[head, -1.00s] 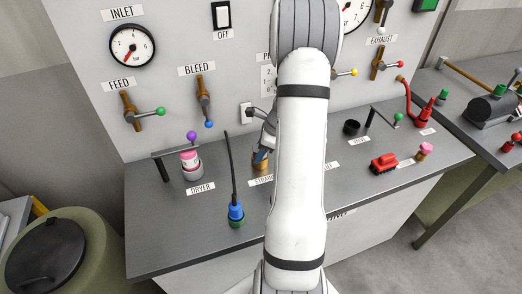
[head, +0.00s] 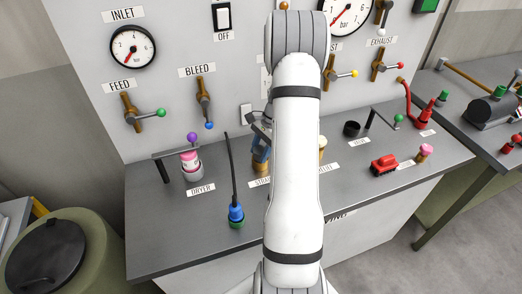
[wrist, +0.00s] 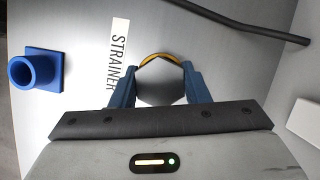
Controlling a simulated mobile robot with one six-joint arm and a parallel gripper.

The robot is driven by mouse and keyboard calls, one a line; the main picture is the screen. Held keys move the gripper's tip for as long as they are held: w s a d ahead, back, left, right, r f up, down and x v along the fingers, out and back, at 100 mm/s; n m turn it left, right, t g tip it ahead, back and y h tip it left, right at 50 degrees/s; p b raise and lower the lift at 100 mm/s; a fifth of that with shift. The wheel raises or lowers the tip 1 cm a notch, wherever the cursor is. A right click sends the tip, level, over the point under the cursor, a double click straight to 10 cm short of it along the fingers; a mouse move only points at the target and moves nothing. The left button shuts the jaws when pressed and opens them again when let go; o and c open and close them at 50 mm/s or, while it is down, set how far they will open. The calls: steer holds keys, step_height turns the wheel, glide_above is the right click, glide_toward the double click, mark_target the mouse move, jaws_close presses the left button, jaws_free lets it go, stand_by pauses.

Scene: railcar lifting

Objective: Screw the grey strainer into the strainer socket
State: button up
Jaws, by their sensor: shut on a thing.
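The grey strainer (wrist: 160,84) shows in the wrist view as a hexagonal head between my blue fingers. My gripper (wrist: 160,88) is shut on it, one finger on each side. The brass-coloured rim of the strainer socket (wrist: 158,57) shows just beyond the strainer, beside the STRAINER label. I cannot tell how deep the strainer sits in it. In the head view my gripper (head: 261,155) is low over the brass socket (head: 259,167), partly hidden by my arm. The strainer cannot be made out there.
A blue square-based cup (wrist: 36,70) stands left in the wrist view. In the head view, the dryer with a pink cap (head: 191,165) and a blue fitting with a black hose (head: 236,213) stand left of my gripper. A red block (head: 384,164) lies right.

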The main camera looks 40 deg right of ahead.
steer(key=shift+c, duration=0.5)
steer(key=m+t, duration=0.1)
steer(key=m, duration=0.2)
steer(key=shift+s+f+m+b, duration=0.1)
steer(key=shift+m+b, duration=0.2)
steer(key=m+t, duration=0.1)
steer(key=m, duration=0.3)
steer(key=shift+t+h, duration=0.4)
steer(key=m+t+h, duration=0.1)
steer(key=m, duration=0.3)
steer(key=shift+a+m, duration=0.1)
steer(key=shift+m, duration=0.2)
steer(key=m+h, duration=0.1)
steer(key=m, duration=0.1)
steer(key=shift+m+p, duration=0.4)
steer(key=o, duration=0.8)
